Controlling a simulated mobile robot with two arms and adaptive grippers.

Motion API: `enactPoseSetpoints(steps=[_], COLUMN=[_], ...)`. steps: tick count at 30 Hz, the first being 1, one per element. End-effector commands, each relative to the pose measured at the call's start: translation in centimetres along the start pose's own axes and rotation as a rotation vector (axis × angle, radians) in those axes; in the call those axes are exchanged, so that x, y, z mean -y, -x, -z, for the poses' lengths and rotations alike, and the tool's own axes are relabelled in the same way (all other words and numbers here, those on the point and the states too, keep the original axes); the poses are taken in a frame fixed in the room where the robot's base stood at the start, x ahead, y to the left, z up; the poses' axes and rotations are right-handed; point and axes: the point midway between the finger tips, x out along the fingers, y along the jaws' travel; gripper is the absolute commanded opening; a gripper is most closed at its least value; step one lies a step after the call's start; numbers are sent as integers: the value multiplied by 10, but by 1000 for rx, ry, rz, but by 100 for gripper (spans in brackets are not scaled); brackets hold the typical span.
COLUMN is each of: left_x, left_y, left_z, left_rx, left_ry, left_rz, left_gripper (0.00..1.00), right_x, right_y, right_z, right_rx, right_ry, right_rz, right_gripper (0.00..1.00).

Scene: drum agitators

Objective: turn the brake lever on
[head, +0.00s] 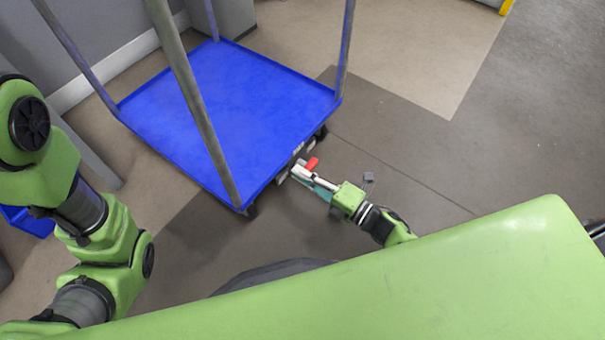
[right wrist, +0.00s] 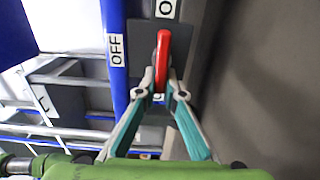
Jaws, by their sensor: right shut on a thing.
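The brake lever (right wrist: 163,50) is a red handle on the side of a blue cart (head: 235,95). It also shows in the head view (head: 312,163) at the cart's near right edge. In the right wrist view it stands upright in the picture, to the right of an "OFF" label (right wrist: 117,50) and just below a partly cut-off label starting with "O" (right wrist: 166,9). My right gripper (right wrist: 160,93) is shut on the lever's lower part, one teal finger on each side. My left arm shows at the left of the head view, but its gripper is out of view.
The cart has a flat, empty blue deck and tall grey corner posts (head: 195,100). A grey wall (head: 95,25) stands behind it at the upper left. The floor (head: 430,130) to the right of the cart is open.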

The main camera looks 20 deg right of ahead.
Motion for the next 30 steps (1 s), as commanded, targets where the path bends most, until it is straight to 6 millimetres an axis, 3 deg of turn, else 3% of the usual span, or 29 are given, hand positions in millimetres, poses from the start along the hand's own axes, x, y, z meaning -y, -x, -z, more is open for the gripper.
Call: enactPoseSetpoints(steps=[3, 4, 6, 17, 23, 30], left_x=[0, 0, 0, 1, 1, 0], left_y=[0, 0, 0, 0, 0, 0], left_z=[1, 1, 1, -1, -1, 0], left_rx=[-1, -1, -1, 2, 2, 1], left_ry=[0, 0, 0, 0, 0, 0], left_rz=[0, 0, 0, 4, 3, 1], left_gripper=[32, 32, 32, 32, 32, 32], right_x=[2, 2, 2, 1, 2, 2], right_y=[1, 1, 1, 3, 31, 83], right_z=[0, 0, 0, 0, 0, 0], right_rx=[1, 1, 1, 0, 0, 1], right_ry=[2, 2, 1, 0, 0, -1], right_rz=[5, 5, 4, 2, 7, 7], right_gripper=[0, 14, 26, 26, 26, 26])
